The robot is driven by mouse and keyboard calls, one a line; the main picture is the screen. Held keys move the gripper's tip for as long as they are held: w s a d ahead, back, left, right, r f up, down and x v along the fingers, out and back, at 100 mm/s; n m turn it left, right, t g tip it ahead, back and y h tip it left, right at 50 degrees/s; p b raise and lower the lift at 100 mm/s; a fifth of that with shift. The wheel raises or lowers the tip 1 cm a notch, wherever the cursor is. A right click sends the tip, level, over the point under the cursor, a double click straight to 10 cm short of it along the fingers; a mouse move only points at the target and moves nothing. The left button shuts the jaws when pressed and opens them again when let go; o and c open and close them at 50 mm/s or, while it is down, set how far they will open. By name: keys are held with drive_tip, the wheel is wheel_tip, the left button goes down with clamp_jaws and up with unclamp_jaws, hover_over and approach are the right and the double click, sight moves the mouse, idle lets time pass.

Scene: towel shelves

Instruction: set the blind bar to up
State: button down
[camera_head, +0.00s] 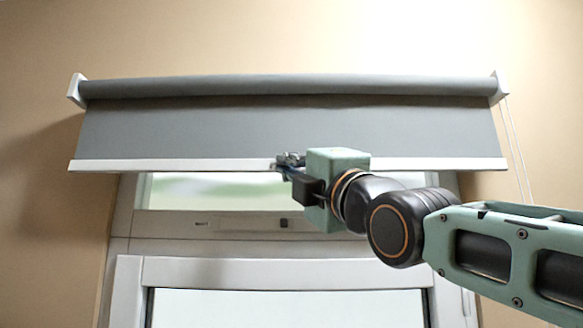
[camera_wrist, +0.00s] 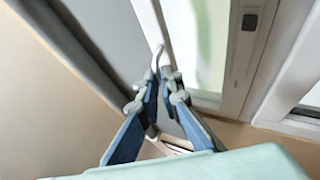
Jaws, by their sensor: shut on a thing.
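The blind bar (camera_head: 180,165) is a white rail along the bottom edge of a grey roller blind (camera_head: 200,128). The part of the bar behind my gripper and wrist is hidden.
A white window frame (camera_head: 225,272) stands below the blind, with a small dark catch (camera_head: 284,223) on its crosspiece. White brackets hold the roller (camera_head: 290,85) at both ends. A cord (camera_head: 518,155) hangs at the right. The beige wall (camera_head: 40,190) is bare at the left.

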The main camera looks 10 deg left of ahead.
wheel_tip(320, 180, down, 3)
drive_tip(key=shift+r+b, duration=0.1)
drive_tip(key=shift+b, duration=0.9)
drive_tip(key=c, duration=2.1)
unclamp_jaws()
drive_tip(key=v, duration=1.2)
